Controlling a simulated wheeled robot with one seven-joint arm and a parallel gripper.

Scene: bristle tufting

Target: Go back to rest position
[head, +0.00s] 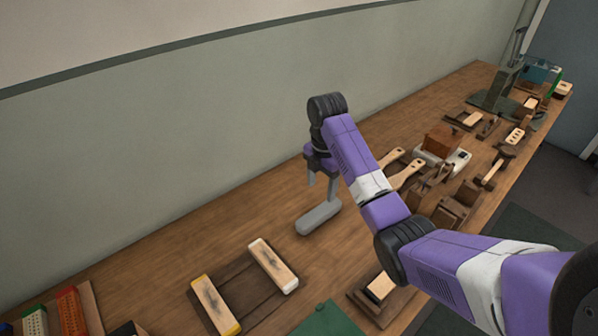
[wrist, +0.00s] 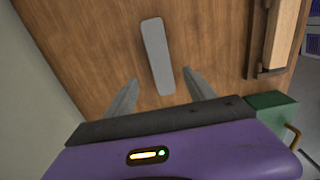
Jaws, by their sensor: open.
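My gripper (head: 322,190) is open above the workbench, pointing down toward a grey, rounded bar (head: 318,217). In the wrist view, the two fingertips of my gripper (wrist: 160,77) are spread apart. The grey bar (wrist: 156,50) shows between and beyond them, and its near end lies between the tips. No finger is closed on the bar. In the head view, the bar appears to lie on the bench, just below the fingers. I cannot tell the exact gap between the fingers and the bar.
The wooden bench (head: 225,235) runs along a wall. A dark tray (head: 246,287) with two pale blocks sits at the front. A green mat (head: 328,321) lies right of it. Wooden paddles (head: 405,174) and several fixtures crowd the bench behind my arm. Bare wood surrounds the bar.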

